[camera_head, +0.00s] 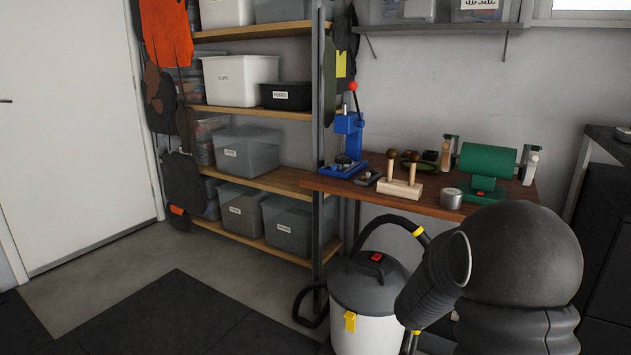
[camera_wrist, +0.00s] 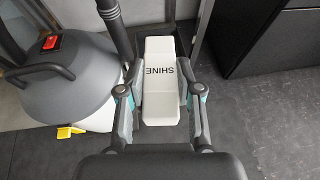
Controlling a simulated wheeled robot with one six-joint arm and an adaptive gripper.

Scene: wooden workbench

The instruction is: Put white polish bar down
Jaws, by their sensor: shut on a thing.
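In the wrist view, the white polish bar (camera_wrist: 161,88) is a white block marked SHINE. My gripper (camera_wrist: 161,97) is shut on it, with one finger pressed on each long side. The bar is held above the dark floor, to the right of the vacuum cleaner. In the head view I cannot make out the bar or my gripper. The wooden workbench (camera_head: 437,206) stands at the back right in the head view.
The bench holds a blue press (camera_head: 348,140), a wooden block with pegs (camera_head: 400,187), a metal tin (camera_head: 451,198) and a green machine (camera_head: 487,160). The vacuum cleaner (camera_head: 362,290) stands before the bench; it also shows in the wrist view (camera_wrist: 65,80). Shelving with bins (camera_head: 250,150) stands left.

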